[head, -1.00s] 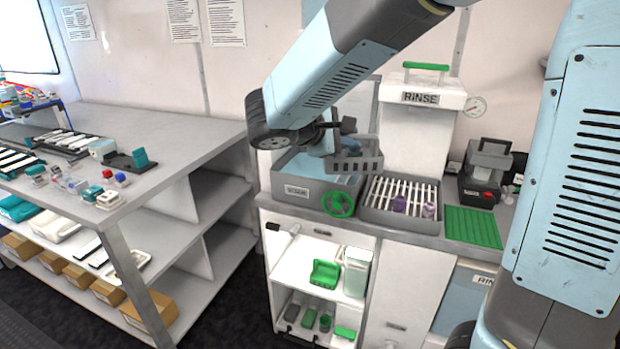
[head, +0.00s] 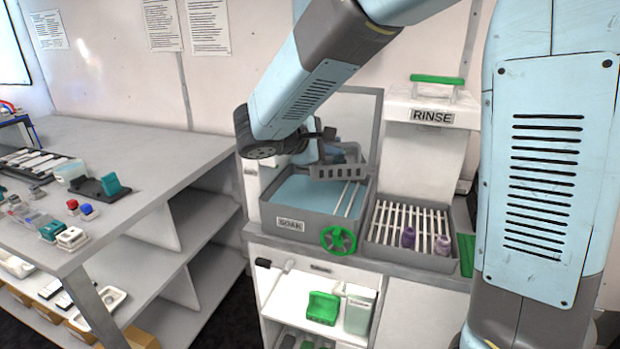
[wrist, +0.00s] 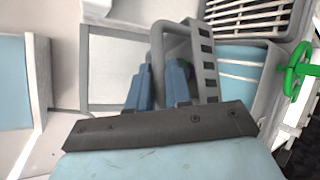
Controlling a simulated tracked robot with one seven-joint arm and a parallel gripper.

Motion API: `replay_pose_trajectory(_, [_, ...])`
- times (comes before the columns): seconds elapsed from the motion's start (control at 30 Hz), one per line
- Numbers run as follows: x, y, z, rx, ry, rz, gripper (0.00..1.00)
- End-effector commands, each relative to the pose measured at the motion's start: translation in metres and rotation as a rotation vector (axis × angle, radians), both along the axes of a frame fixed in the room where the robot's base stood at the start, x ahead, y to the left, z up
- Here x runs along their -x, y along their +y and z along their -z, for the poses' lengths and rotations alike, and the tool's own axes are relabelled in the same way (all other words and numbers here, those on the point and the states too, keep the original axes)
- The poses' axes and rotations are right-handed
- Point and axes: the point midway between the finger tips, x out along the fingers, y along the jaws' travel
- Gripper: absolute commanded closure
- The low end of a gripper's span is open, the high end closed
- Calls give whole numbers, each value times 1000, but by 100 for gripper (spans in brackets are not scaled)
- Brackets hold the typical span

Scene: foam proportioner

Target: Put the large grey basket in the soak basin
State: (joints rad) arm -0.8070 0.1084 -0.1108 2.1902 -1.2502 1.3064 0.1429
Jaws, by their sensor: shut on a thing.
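The large grey basket (head: 338,172) has slotted sides and a looped handle, and hangs tilted over the back right part of the soak basin. In the wrist view the basket (wrist: 209,62) shows its slotted side, with its handle between the blue fingers. My gripper (wrist: 162,88) is shut on that handle; in the head view the arm mostly hides the fingers. The soak basin (head: 290,225) is a grey box labelled SOAK, holding light blue liquid, with a raised lid behind. The basin's liquid also shows in the wrist view (wrist: 240,60).
A green handwheel (head: 338,240) is on the basin's front. To the right is a slatted rack (head: 385,222) with purple bottles, below the RINSE unit (head: 432,116). A bench (head: 120,160) with small items stands left.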

Motion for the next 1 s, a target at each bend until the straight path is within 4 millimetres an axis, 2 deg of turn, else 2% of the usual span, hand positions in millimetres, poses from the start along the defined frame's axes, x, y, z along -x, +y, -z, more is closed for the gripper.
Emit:
replay_pose_trajectory(0.27, [-43,24,22,2,-1,-3,100])
replay_pose_trajectory(0.5, [-67,36,57,2,1,-4,100])
replay_pose_trajectory(0.63, [-76,40,69,2,1,-4,100])
replay_pose_trajectory(0.87, [-83,43,77,0,0,-4,100])
replay_pose_trajectory(1.0, [-86,45,91,2,2,-5,100])
